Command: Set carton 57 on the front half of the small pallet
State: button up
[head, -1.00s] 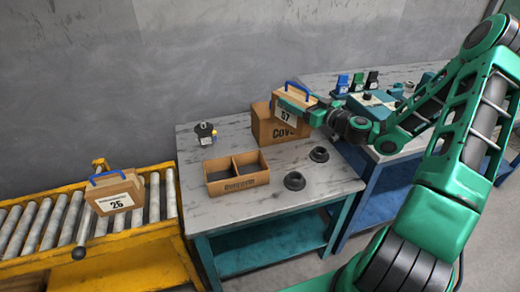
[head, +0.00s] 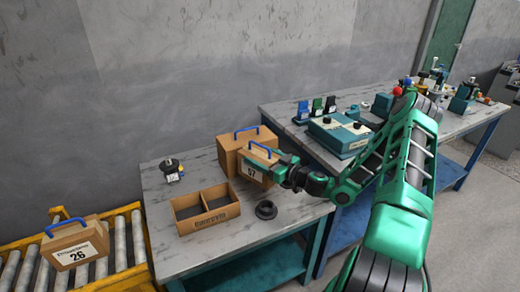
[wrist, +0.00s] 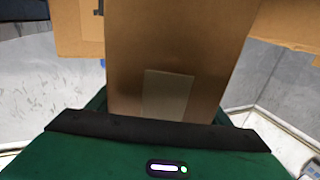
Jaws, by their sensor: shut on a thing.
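Carton 57 (head: 254,170) is a small brown carton with a blue handle and a white label reading 57. My gripper (head: 278,170) is shut on it and holds it in front of the larger brown carton on the grey table. In the wrist view, the brown side of carton 57 (wrist: 175,60) rises from between the jaws and fills the middle. I cannot tell whether its base touches the table. The small pallet cannot be made out in these frames.
A larger brown carton (head: 228,152) with a blue handle stands behind. An open divided box (head: 206,208) and a black ring (head: 266,210) are on the table (head: 160,235). Carton 26 (head: 76,245) sits on the yellow roller conveyor (head: 120,245). A second table (head: 290,110) holds several devices.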

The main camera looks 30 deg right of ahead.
jog(key=shift+f, duration=2.6)
jog(key=o, duration=2.1)
jog(key=shift+f, duration=0.2)
jog(key=shift+s+d, duration=0.1)
